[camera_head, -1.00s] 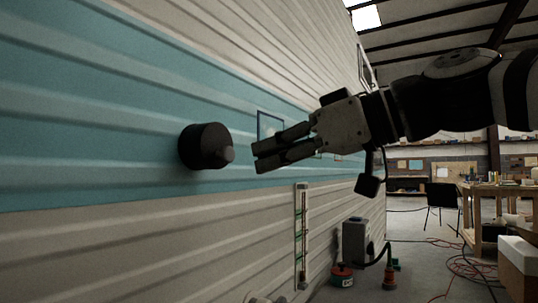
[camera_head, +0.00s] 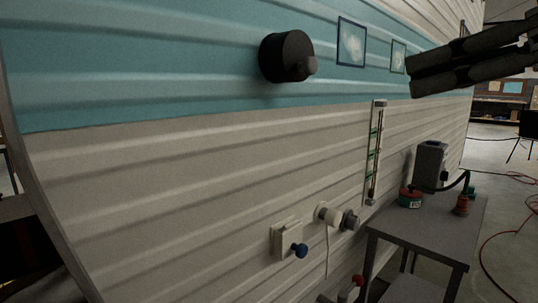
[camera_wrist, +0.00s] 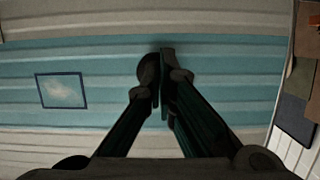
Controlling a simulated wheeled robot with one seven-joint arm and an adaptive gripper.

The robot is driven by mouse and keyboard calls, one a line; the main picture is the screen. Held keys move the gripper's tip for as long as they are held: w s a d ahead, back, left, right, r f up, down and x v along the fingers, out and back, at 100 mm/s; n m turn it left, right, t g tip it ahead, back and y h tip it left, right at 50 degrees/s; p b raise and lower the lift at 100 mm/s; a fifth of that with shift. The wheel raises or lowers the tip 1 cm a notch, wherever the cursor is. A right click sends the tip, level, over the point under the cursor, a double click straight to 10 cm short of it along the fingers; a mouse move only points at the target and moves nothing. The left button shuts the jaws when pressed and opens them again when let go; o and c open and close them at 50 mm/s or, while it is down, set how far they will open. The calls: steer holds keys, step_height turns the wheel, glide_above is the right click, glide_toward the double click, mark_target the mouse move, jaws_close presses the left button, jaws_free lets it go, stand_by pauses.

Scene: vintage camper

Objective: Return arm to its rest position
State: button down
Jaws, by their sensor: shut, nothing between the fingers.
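My gripper (camera_head: 413,76) shows at the upper right of the head view, with dark fingers pointing left in front of the camper wall. It is shut and empty. In the wrist view the two fingertips (camera_wrist: 162,62) meet near the middle, against the blue band of the wall. A round black knob-like fixture (camera_head: 286,56) with a grey tip is mounted on the blue band. In the head view it is left of my fingers and apart from them. In the wrist view it appears partly hidden behind the fingertips. Most of my arm is out of view.
Two small framed pictures (camera_head: 351,43) and a tall gauge (camera_head: 375,150) are on the wall. A grey table (camera_head: 420,231) bears a grey box (camera_head: 430,164) and a red tin (camera_head: 409,198).

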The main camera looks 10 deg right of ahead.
steer(key=s+a+f+m+g+h, duration=0.2)
steer(key=s+a+f+g, duration=0.1)
steer(key=f, duration=0.6)
steer(key=s+a+f+m+g+h, duration=0.1)
steer(key=s+a+f+g+h, duration=0.15)
steer(key=f, duration=0.65)
steer(key=s+d+f+m+g+h, duration=0.1)
steer(key=s+f+m+g+h, duration=0.15)
steer(key=s+f, duration=0.35)
steer(key=s+d+f+m+g+h, duration=0.15)
steer(key=s+f+g, duration=0.25)
steer(key=f, duration=0.4)
step_height(320, 180, up, 35)
steer(key=t+p, duration=0.4)
steer(key=p, duration=2.9)
steer(key=shift+d+p, duration=0.25)
steer(key=shift+p, duration=0.1)
steer(key=shift+w+r, duration=0.1)
